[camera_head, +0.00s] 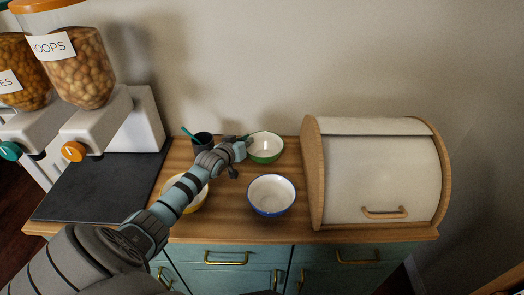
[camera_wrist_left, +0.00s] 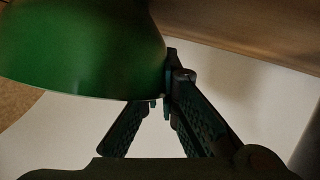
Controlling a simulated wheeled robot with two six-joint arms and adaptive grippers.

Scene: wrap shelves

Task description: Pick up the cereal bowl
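A white bowl with a green outside (camera_head: 265,150) is at the back of the counter, near the wall. My left gripper (camera_head: 246,138) is at this bowl's left rim in the head view. In the left wrist view the green bowl (camera_wrist_left: 85,45) fills the upper left. There the fingers of my left gripper (camera_wrist_left: 165,90) come together at its edge, one on the near side and the other partly hidden behind it, so they look shut on the rim. I cannot tell whether the bowl is off the counter. My right gripper is not in view.
A blue-rimmed bowl (camera_head: 271,195) stands in front. A yellow bowl (camera_head: 194,202) is partly under my left arm. A dark cup (camera_head: 203,140) stands behind the arm. A bread box (camera_head: 380,175) closes off the right, and cereal dispensers (camera_head: 92,120) stand left.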

